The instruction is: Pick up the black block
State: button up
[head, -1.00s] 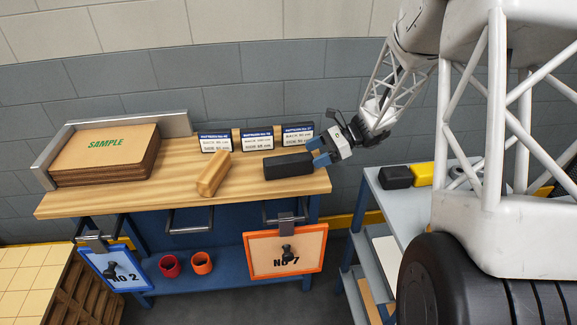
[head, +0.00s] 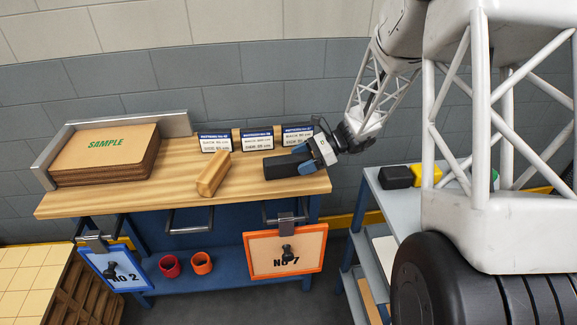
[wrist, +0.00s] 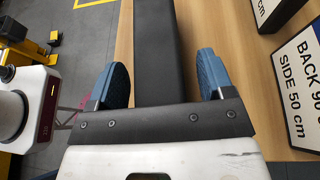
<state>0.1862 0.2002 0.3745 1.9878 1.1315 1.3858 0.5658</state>
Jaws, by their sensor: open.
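The black block (head: 282,166) lies on the wooden bench top at its right end, in front of the small sign cards. In the wrist view the black block (wrist: 158,55) runs lengthwise between the two blue fingers. My gripper (head: 304,155) is at the right end of the block in the head view, and part of the block is hidden behind it. In the wrist view my gripper (wrist: 164,80) is open, with a finger on each side of the block. A gap shows between the block and each finger.
Sign cards (head: 255,140) stand behind the block. A wooden block (head: 213,174) lies to its left, and a stack of SAMPLE boards (head: 105,156) is farther left. A grey cart (head: 372,184) holding another black block (head: 396,177) and a yellow one stands right of the bench.

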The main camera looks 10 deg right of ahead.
aim_at(289, 157)
jog(key=c, duration=1.3)
jog(key=shift+o, duration=0.2)
jog(key=shift+r, duration=0.15)
jog(key=shift+r, duration=1.4)
jog(key=shift+s+r, duration=0.2)
jog(key=shift+r, duration=0.1)
jog(key=s+r, duration=0.1)
jog(key=s, duration=1.4)
jog(key=shift+s+d+r, duration=0.15)
jog(key=shift+s+d, duration=0.15)
jog(key=shift+d, duration=0.15)
